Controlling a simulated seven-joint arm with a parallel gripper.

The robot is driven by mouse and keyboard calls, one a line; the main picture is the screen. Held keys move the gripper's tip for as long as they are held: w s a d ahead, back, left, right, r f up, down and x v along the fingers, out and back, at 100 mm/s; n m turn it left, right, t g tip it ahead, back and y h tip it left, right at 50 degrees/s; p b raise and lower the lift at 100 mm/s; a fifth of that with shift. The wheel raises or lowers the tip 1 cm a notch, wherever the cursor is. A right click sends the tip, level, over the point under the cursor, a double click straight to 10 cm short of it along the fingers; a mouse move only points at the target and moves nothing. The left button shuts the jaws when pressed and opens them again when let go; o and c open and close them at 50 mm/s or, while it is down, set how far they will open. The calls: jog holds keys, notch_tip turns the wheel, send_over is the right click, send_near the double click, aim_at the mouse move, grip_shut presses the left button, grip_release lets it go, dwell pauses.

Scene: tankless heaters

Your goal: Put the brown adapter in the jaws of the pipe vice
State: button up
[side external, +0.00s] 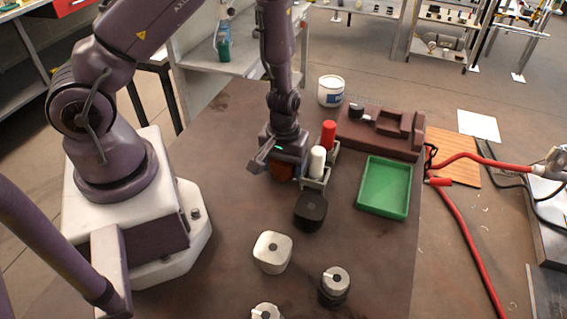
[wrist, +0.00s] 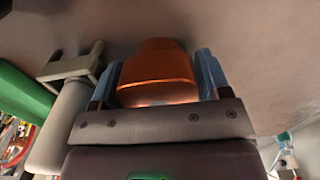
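The brown adapter (wrist: 158,78) is an orange-brown, stepped round piece with a narrower end. In the wrist view it fills the space between the blue fingers of my gripper (wrist: 160,80), which appear shut on it. In the side view my gripper (side external: 282,168) is low over the table, with the adapter (side external: 280,173) partly hidden under it; whether it touches the table is unclear. A dark red-brown fixture (side external: 407,147) with raised blocks and a recess stands at the back right; it looks most like the pipe vice.
A grey holder (side external: 316,184) with a white cylinder (side external: 317,160) and a red cylinder (side external: 328,134) stands close right of my gripper. A green tray (side external: 385,187), white tub (side external: 331,91), black block (side external: 310,212) and white block (side external: 272,252) are nearby. Table is clear left of the blocks.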

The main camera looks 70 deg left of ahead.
notch_tip(320, 180, up, 12)
jog(key=shift+r, duration=0.15)
jog(key=s+d+r+m+t, duration=0.1)
jog(key=s+r+m, duration=0.3)
jog(key=r, duration=0.7)
jog(key=s+d+r+m+t, duration=0.2)
jog(key=s+r+m+t, duration=0.2)
jog(key=r, duration=0.6)
jog(key=shift+s+d+r+m, duration=0.3)
jog(key=shift+s+r, duration=0.05)
jog(key=shift+s, duration=0.65)
jog(key=o, duration=0.4)
jog(key=shift+s+r+t, duration=0.25)
jog(key=shift+s+t, duration=0.05)
jog(key=shift+s, duration=0.1)
jog(key=shift+c, duration=0.2)
jog(key=shift+a, duration=0.1)
